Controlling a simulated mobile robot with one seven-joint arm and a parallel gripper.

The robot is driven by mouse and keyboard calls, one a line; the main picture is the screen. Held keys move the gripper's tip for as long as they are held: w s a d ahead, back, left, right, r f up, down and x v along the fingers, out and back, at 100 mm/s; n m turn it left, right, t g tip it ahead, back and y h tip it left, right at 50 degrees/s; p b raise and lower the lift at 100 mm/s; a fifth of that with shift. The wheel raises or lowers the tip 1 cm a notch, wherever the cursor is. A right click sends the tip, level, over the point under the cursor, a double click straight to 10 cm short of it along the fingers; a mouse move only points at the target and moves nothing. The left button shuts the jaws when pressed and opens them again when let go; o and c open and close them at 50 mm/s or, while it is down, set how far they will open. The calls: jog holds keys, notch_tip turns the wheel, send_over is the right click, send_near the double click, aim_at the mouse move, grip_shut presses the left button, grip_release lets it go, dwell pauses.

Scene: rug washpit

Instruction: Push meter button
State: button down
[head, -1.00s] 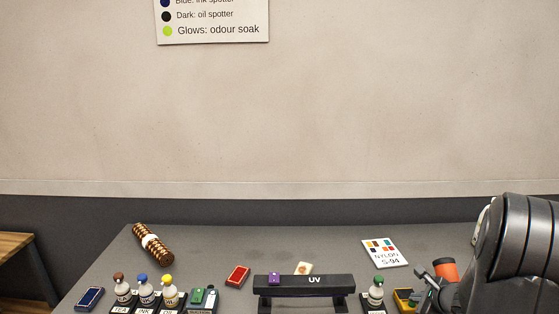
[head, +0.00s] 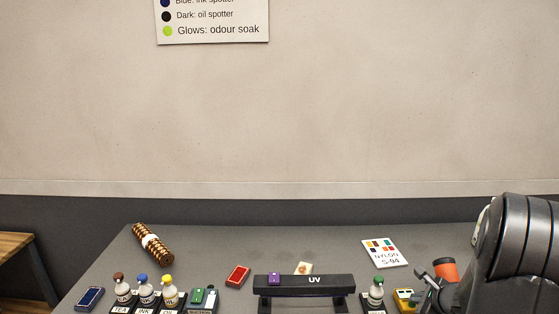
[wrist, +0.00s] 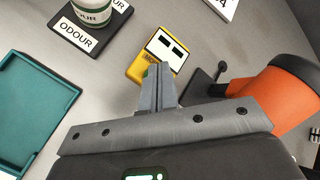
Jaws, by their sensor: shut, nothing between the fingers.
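The meter is a small yellow device (wrist: 142,66) with a white display showing two dark blocks in the wrist view. It also shows in the head view (head: 404,296), at the table's front right. A bit of green, which looks like its button (wrist: 146,72), shows beside my fingertips and is partly hidden by them. My gripper (wrist: 157,70) is shut and empty, its tips over the lower part of the meter. I cannot tell whether they touch the button. My arm hides most of the gripper in the head view.
An orange object (wrist: 275,100) with a dark rim stands close right of my gripper. The odour bottle (wrist: 92,10) on its black base is at upper left, a teal tray (wrist: 35,110) at left. The UV lamp (head: 330,283) stands left of the meter.

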aim_at(414, 308)
jog(key=shift+r, duration=0.55)
notch_tip(414, 308, up, 6)
dwell(0.5)
jog(key=s+a+r+n+g+y, duration=0.1)
jog(key=s+a+r+n, duration=0.4)
jog(key=a, duration=0.4)
jog(key=s+a+r+n+g+y, duration=0.1)
jog(key=s+a+r+n, duration=0.4)
jog(key=a, duration=0.4)
jog(key=s+a+r+n+h, duration=0.2)
jog(key=s+a+n, duration=0.1)
jog(key=s+n, duration=0.4)
jog(key=s+a+r+n+g+h, duration=0.1)
jog(key=s+a+r+n+h, duration=0.1)
jog(key=s+n, duration=0.5)
jog(key=s+a, duration=0.1)
jog(key=s, duration=0.3)
jog(key=shift+a+n, duration=0.15)
jog(key=shift+n, duration=0.15)
